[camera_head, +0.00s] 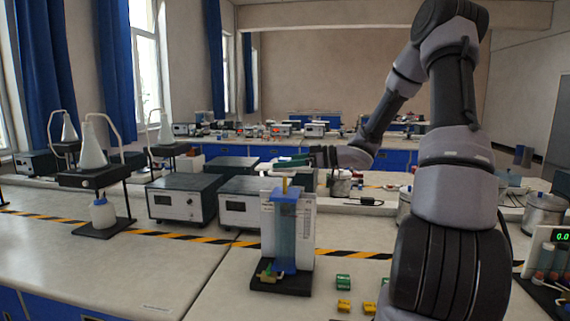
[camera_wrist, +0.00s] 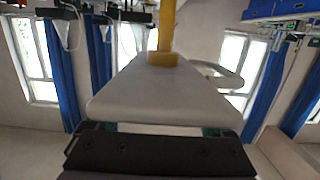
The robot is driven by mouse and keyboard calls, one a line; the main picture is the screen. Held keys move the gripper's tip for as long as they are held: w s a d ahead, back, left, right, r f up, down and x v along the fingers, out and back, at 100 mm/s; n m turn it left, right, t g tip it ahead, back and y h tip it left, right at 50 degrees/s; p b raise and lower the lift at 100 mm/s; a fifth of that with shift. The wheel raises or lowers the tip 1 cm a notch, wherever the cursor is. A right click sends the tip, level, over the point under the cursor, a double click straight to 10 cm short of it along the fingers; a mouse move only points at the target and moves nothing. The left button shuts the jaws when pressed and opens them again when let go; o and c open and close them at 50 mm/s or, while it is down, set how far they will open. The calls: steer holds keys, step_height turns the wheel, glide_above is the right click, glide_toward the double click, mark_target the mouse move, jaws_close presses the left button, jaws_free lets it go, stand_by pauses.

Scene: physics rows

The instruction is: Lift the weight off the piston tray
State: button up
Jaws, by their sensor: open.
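The piston apparatus (camera_head: 286,230) stands upright on the bench, with a blue cylinder against a white backing panel. Its yellow rod (camera_head: 285,187) rises to the pale piston tray (camera_head: 268,173). My gripper (camera_head: 290,161) is open, with teal fingers at the height of the tray top. In the wrist view, the tray (camera_wrist: 165,95) fills the middle and its yellow rod shows above it in that tilted picture. The fingers (camera_wrist: 152,130) show partly behind the tray's edge. I cannot make out a weight on the tray; it is hidden or too small to tell.
Green blocks (camera_head: 343,281) and yellow blocks (camera_head: 343,305) lie on the bench right of the apparatus. Grey instrument boxes (camera_head: 181,199) stand to its left. A metal pot (camera_head: 543,212) and a digital display unit (camera_head: 550,255) are at the right.

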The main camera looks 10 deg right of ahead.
jaws_close()
